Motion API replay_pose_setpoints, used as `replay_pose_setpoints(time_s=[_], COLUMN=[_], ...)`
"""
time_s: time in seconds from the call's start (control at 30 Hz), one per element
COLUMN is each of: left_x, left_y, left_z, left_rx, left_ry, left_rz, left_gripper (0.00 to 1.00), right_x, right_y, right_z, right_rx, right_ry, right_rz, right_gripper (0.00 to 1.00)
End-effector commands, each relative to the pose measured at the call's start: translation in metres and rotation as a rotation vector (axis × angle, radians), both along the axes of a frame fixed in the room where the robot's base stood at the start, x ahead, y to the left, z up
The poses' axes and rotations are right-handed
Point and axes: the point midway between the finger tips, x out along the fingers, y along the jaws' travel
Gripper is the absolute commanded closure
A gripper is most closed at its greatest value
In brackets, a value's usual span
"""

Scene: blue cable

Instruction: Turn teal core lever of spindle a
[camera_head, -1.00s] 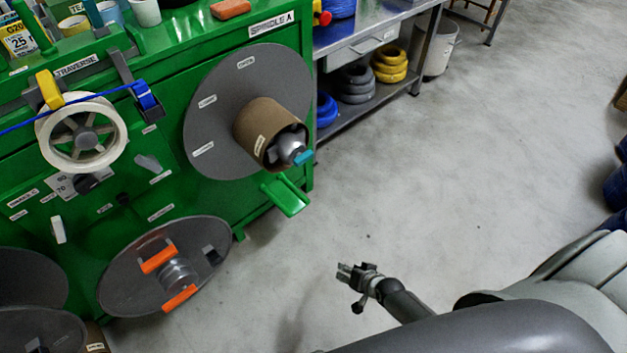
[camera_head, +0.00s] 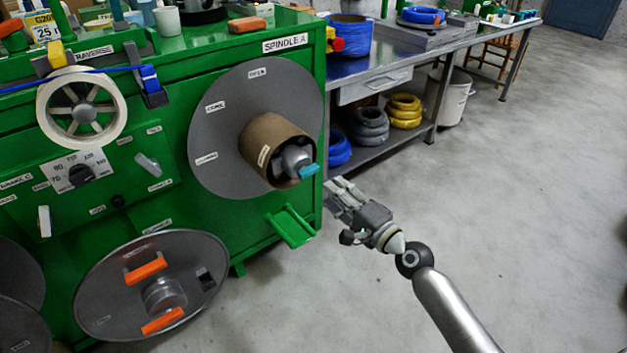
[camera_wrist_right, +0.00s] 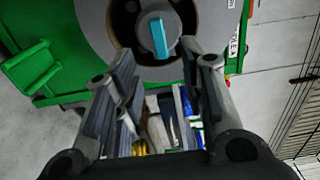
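The teal core lever (camera_head: 308,171) sits at the end of the hub of spindle A, in front of a brown cardboard core (camera_head: 263,143) on a large grey disc (camera_head: 215,130). In the right wrist view the teal lever (camera_wrist_right: 160,38) stands nearly upright, just beyond the fingers. My right gripper (camera_head: 338,190) is to the right of and slightly below the lever, apart from it. In the right wrist view its fingers (camera_wrist_right: 155,85) are spread with nothing between them. My left gripper is in neither view.
A green bracket (camera_head: 290,226) juts out below the spindle. A lower disc with orange handles (camera_head: 147,270) is at the lower left. A metal bench (camera_head: 385,65) with cable coils (camera_head: 403,112) stands behind. The floor to the right is clear.

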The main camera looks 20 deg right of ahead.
Motion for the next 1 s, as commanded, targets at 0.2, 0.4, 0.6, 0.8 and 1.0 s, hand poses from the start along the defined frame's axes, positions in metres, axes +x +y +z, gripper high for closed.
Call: replay_pose_setpoints(time_s=[0.2, 0.4, 0.6, 0.8, 1.0], left_x=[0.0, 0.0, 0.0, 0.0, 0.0], left_y=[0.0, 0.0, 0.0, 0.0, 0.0], left_z=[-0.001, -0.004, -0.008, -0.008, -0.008], left_rx=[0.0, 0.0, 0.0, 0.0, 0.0], left_ry=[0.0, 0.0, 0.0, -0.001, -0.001], left_rz=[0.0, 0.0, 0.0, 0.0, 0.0], left_gripper=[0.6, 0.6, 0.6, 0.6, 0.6], right_x=[0.036, 0.068, 0.088, 0.093, 0.093], right_y=[0.013, 0.025, 0.032, 0.034, 0.034], right_z=[0.001, 0.0, -0.001, -0.001, -0.001], right_rx=[0.0, -0.002, -0.004, -0.005, -0.005], right_ry=[-0.001, 0.0, 0.001, 0.002, 0.002], right_rz=[0.0, -0.001, -0.001, -0.001, -0.001], right_gripper=[0.62, 0.62, 0.62, 0.62, 0.65])
